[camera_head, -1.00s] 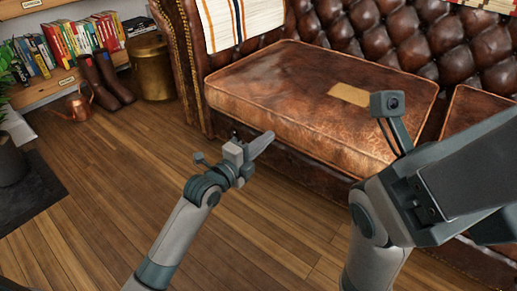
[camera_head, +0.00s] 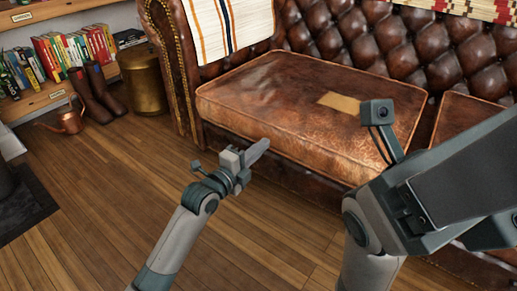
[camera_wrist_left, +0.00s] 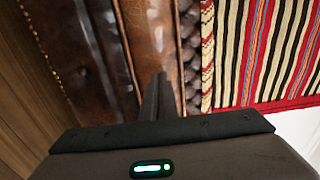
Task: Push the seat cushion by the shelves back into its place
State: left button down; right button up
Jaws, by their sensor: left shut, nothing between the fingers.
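The brown leather seat cushion (camera_head: 270,95) with a tan patch lies on the tufted sofa, at the end nearer the shelves. Its front edge juts out over the sofa's front. My left gripper (camera_head: 262,146) is shut and empty, pointing at the cushion's front side from the floor side. Its tip overlaps the lower front edge in the picture; I cannot tell if it touches. In the left wrist view the shut fingers (camera_wrist_left: 160,82) stand before brown leather. My right arm crosses the right side of the head view, and its fingers cannot be made out.
A second seat cushion (camera_head: 462,118) lies to the right. The sofa's armrest (camera_head: 172,70), a brass bin (camera_head: 143,80), boots (camera_head: 95,95) and a copper watering can (camera_head: 68,121) are at the left, by the shelves (camera_head: 40,103). The wooden floor (camera_head: 110,190) in front is clear.

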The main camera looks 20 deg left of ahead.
pick_arm(q)
jog(key=shift+x, duration=0.85)
jog(key=shift+w, duration=0.15)
jog(key=shift+s+p, duration=0.35)
jog(key=shift+p, duration=0.15)
jog(key=shift+p+v, duration=0.9)
jog(key=shift+v, duration=0.5)
